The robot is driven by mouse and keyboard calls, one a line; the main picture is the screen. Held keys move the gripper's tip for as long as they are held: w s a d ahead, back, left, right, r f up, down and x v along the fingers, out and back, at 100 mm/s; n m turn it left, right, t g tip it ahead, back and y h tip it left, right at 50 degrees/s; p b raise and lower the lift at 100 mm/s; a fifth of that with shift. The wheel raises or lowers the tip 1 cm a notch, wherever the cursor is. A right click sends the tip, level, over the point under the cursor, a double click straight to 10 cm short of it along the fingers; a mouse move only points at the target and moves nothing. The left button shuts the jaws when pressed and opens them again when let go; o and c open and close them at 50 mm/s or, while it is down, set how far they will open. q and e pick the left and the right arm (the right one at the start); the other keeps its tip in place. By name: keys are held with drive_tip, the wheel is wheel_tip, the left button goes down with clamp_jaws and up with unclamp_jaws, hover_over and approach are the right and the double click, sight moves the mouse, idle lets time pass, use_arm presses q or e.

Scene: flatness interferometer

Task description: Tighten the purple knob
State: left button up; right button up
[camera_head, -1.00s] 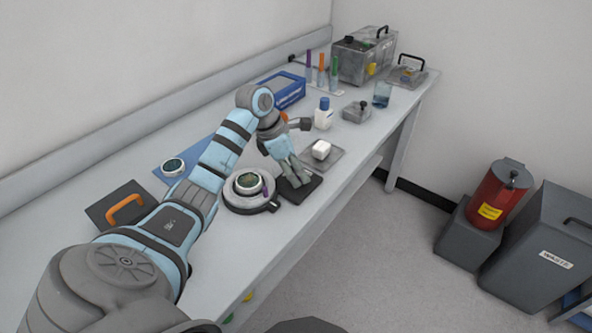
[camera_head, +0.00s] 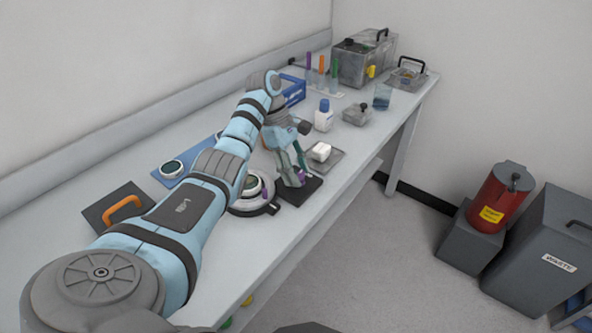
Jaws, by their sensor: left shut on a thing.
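My left gripper (camera_head: 293,178) reaches over the bench and points down at a small dark base plate (camera_head: 301,193). It is shut on a small purple part, which I take to be the purple knob (camera_head: 298,176); the fingers partly hide it. A round grey stand with a lens-like disc (camera_head: 252,188) sits just left of the dark plate, partly behind my left forearm. My right gripper is not in view.
A dark plate with an orange handle (camera_head: 122,208) lies at near left. The bench's front edge is close.

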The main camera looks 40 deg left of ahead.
use_arm(q)
drive_tip(key=shift+m, duration=0.3)
drive_tip(key=o, duration=1.2)
drive_tip(key=shift+d, duration=0.1)
drive_tip(key=shift+c, duration=0.2)
